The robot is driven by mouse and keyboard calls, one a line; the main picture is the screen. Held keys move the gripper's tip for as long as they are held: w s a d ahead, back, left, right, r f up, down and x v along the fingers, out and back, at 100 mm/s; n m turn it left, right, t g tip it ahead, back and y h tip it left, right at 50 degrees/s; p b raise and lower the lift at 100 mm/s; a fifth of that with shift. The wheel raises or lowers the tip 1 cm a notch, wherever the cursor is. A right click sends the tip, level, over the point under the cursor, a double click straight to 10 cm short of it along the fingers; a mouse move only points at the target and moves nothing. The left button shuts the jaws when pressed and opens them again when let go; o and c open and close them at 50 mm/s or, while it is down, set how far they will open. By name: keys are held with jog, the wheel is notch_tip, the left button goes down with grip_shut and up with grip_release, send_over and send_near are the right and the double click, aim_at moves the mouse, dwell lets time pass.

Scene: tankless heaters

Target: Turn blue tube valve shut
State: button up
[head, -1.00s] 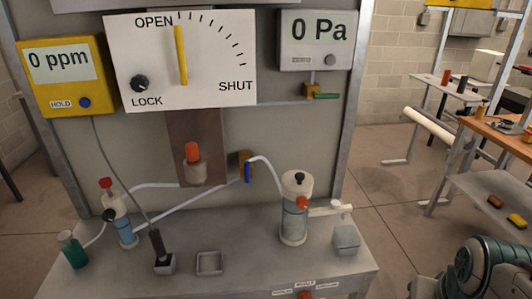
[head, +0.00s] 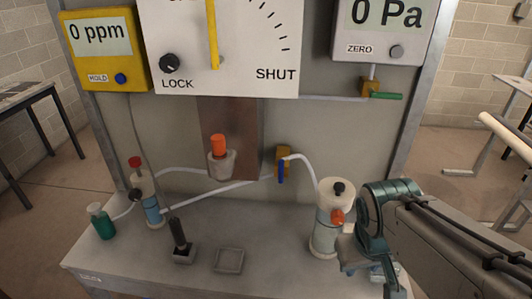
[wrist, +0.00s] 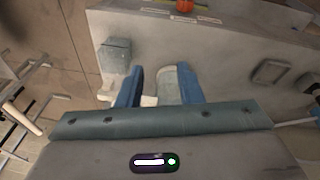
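The blue tube valve (head: 281,172) has a blue lever pointing down from a brass-coloured body (head: 284,153) low on the grey panel. White tubing meets it from both sides. Above it, the yellow needle (head: 212,35) of the OPEN/SHUT dial stands nearly upright. My gripper (wrist: 160,78) is open, with two blue fingers apart in the wrist view. A pale rounded thing shows at the fingers, but I cannot tell whether they touch it. In the head view my arm is right of the valve, beside the white cylinder (head: 327,225), and the fingertips are hard to make out.
A green-handled valve (head: 385,95) is under the 0 Pa display (head: 385,22). An orange-capped fitting (head: 219,160) is left of the blue valve. A black-handled tool (head: 179,235) and a small square tray (head: 229,260) are on the bench. The bench between tray and cylinder is clear.

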notch_tip(320, 180, down, 3)
jog(key=w+n+h+b, duration=0.2)
jog(key=n+h+b, duration=0.15)
jog(key=n, duration=0.55)
jog(key=n+t+b, duration=0.7)
jog(key=n+t, duration=0.8)
jog(key=n, duration=0.7)
send_near(280, 168)
jog(key=shift+y, duration=0.35)
jog(key=x, duration=1)
jog(key=shift+w+d+p, duration=0.35)
